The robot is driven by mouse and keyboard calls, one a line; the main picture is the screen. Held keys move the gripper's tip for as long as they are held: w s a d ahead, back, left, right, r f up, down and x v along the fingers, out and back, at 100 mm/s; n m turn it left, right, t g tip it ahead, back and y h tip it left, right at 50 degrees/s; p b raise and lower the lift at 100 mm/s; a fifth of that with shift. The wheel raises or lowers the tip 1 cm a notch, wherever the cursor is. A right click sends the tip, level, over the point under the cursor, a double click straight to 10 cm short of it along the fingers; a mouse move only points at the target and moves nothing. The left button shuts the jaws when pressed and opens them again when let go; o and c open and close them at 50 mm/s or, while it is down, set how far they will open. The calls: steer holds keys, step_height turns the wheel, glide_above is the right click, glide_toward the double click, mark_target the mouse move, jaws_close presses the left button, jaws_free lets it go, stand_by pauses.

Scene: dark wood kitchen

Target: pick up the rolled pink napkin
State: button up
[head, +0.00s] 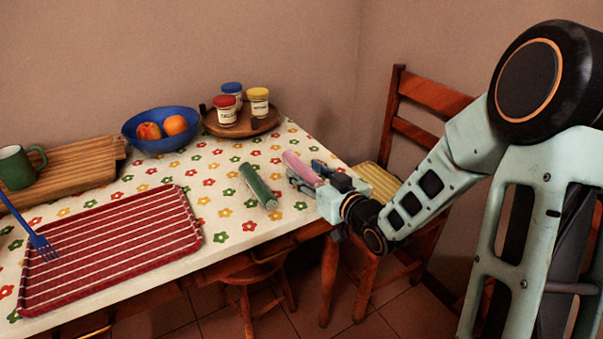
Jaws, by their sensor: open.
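The rolled pink napkin (302,168) lies near the right end of the table, on the flowered tablecloth. My gripper (304,172) reaches in from the right, low over the table, with its fingers at the napkin. The gripper is open. One finger shows in front of the napkin and another dark part shows behind it, so the napkin appears to lie between them. Whether they touch it cannot be told. The napkin's right end is hidden by the gripper.
A green roll (258,186) lies just left of the napkin. Behind stand a round wooden tray (241,131) with several jars and a blue bowl (160,143) with fruit. A red striped tray (110,245) fills the front left. A wooden chair (412,125) stands right of the table.

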steer(key=shift+w+a, duration=0.25)
steer(key=shift+w, duration=0.15)
steer(key=shift+c, duration=0.2)
steer(key=c, duration=1.1)
steer(key=shift+o, duration=0.2)
steer(key=shift+r, duration=0.1)
